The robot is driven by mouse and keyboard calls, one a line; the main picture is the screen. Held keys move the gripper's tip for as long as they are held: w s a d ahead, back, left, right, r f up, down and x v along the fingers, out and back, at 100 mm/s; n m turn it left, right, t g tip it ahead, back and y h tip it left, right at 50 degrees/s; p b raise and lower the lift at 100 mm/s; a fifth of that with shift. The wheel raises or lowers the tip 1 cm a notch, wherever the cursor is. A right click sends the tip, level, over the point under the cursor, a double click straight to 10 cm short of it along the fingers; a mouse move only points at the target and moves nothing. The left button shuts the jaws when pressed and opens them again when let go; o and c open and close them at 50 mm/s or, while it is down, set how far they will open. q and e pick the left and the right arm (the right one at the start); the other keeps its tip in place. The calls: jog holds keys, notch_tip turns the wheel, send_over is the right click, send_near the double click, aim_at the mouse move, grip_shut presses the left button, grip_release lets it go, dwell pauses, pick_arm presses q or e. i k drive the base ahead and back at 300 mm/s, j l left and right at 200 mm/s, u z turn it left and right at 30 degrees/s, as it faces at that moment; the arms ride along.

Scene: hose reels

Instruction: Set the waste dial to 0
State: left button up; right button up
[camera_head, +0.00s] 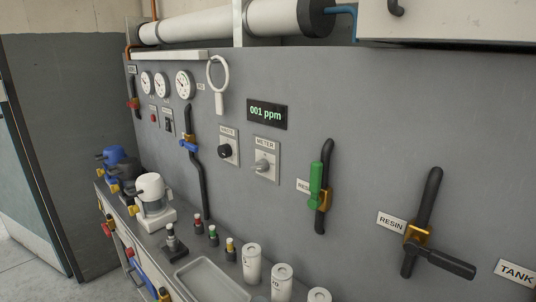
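The waste dial (224,151) is a round black knob on a small light plate in the middle of the grey panel. Its label (228,133) sits just above it and is small and blurred. I cannot read the dial's setting or any numbers around it. To its right is a grey knob (262,165) on a plate labelled METER. Neither of my grippers shows in the head view.
A display (267,114) reads 001 ppm above the dials. A green-handled valve (316,185) and a black-handled resin valve (418,235) stand to the right. Below are a grey tray (212,281), white canisters (252,264) and a white pump-like unit (153,203) on the ledge.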

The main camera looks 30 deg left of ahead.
aim_at(224, 151)
jog(key=u, duration=1.3)
jog(key=i+j+z, duration=0.1)
jog(key=j, duration=0.2)
jog(key=i+j, duration=0.2)
jog(key=j, duration=0.15)
jog(key=i+j+z, duration=0.25)
jog(key=j, duration=0.4)
jog(key=i+j, duration=0.2)
jog(key=j, duration=0.15)
jog(key=i+j+z, duration=0.15)
jog(key=j, duration=0.15)
